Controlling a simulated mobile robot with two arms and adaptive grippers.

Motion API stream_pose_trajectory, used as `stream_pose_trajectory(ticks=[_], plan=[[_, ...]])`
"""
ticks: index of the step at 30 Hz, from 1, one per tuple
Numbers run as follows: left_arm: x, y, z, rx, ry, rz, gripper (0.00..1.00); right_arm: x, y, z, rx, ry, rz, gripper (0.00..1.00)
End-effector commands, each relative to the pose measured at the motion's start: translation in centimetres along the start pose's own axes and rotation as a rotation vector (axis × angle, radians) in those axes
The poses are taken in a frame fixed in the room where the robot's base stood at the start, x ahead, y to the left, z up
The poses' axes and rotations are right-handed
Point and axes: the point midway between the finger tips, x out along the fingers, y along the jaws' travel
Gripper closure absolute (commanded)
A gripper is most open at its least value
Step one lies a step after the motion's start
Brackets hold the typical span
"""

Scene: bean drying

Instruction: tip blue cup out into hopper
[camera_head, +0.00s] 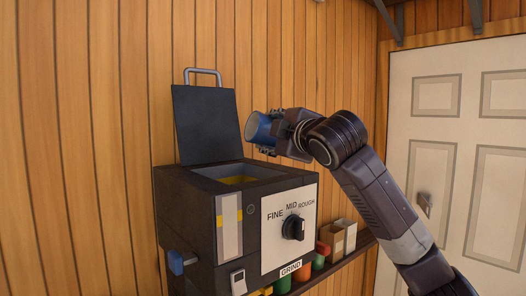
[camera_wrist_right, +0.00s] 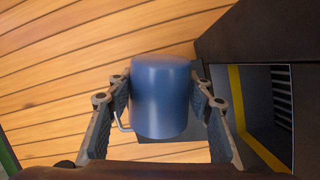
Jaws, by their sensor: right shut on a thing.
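The blue cup (camera_head: 259,129) is held by my right gripper (camera_head: 274,133), up and to the right of the grinder's open hopper. The cup lies tilted on its side, with its mouth toward the left. In the right wrist view the blue cup (camera_wrist_right: 160,96) sits between the two fingers of my right gripper (camera_wrist_right: 162,110), with its wire handle at the left. The hopper (camera_head: 238,179) is an open, dark square bin with yellow inside, on top of the grinder (camera_head: 205,225). The hopper's opening also shows at the right of the wrist view (camera_wrist_right: 265,110). The cup's contents are hidden. My left gripper is not in view.
The hopper's dark lid (camera_head: 207,122) stands raised at the back, against the plank wall. The grinder has a knob (camera_head: 293,227) marked FINE, MID and ROUGH. A shelf below holds small boxes (camera_head: 338,238) and coloured containers. A white door (camera_head: 455,150) is at the right.

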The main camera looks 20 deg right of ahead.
Motion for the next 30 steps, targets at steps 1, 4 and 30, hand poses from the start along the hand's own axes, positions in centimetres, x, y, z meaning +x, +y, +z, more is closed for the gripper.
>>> stream_pose_trajectory(ticks=[1, 4, 30], plan=[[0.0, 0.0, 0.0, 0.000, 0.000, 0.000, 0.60, 0.0, 0.1, 0.0, 0.001, 0.001, 0.001, 0.80], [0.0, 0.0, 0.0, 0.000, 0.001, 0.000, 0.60, 0.0, 0.1, 0.0, 0.001, 0.001, 0.001, 0.80], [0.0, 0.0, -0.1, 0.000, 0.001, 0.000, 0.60, -0.1, 1.6, -1.8, -0.402, 0.002, 0.024, 0.80]])
